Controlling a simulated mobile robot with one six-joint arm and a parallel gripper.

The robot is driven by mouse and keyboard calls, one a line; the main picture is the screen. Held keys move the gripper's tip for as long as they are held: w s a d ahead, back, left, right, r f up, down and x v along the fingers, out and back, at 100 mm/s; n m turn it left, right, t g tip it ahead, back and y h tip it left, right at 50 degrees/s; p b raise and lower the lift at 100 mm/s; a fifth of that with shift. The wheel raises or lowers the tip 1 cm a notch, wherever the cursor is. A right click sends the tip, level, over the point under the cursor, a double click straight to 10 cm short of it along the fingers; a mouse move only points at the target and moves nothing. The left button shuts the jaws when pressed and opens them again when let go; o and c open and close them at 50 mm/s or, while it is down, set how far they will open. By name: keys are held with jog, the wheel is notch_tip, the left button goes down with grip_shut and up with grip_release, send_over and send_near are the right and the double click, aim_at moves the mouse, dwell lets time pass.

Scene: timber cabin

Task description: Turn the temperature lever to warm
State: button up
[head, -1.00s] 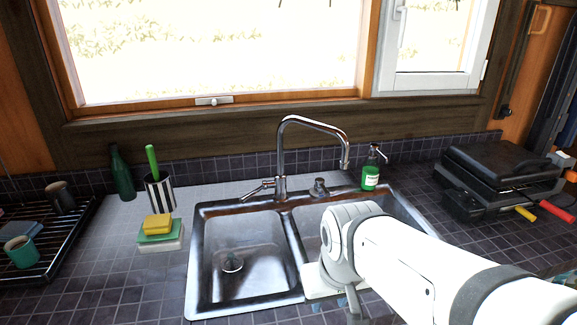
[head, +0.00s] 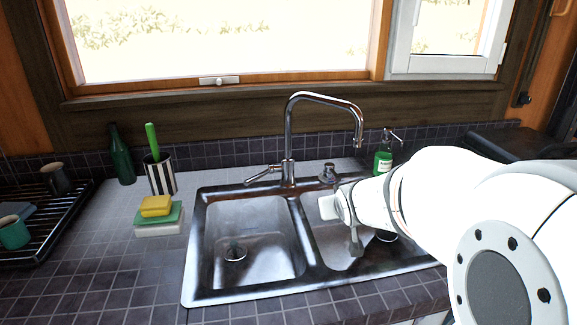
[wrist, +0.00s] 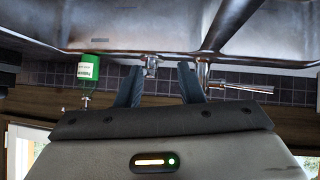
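The chrome tap (head: 289,140) stands behind the double sink, its spout arched over to the right. Its thin lever (head: 262,174) sticks out to the left of the tap's base. In the wrist view, which is upside down, the lever (wrist: 243,88) lies to the right of the tap's base (wrist: 203,72). My gripper (head: 342,222) is over the right basin, to the right of and nearer than the lever. In the wrist view my gripper (wrist: 162,84) has its two dark fingers apart, with nothing held. It is not touching the lever.
A short chrome knob (head: 327,172) stands right of the tap and shows beyond my fingers in the wrist view (wrist: 152,65). A green soap bottle (head: 383,160) is farther right. The striped cup (head: 160,174) and sponges (head: 157,207) are left of the sink (head: 190,265).

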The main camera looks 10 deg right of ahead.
aim_at(331, 168)
jog(key=w+d+f+t+b, duration=0.1)
jog(key=w+d+t+b, duration=0.1)
jog(key=w, duration=0.4)
jog(key=w+d+f+n+t+y+b, duration=0.1)
jog(key=w+t+b, duration=0.1)
jog(key=w, duration=0.5)
jog(key=w+d+f+n+t+y+b, duration=0.1)
jog(key=w+d+t+b, duration=0.1)
jog(key=w, duration=0.5)
jog(key=shift+w+d+f+t, duration=0.1)
jog(key=shift+d+f+t, duration=0.25)
jog(key=shift+t, duration=0.55)
grip_shut()
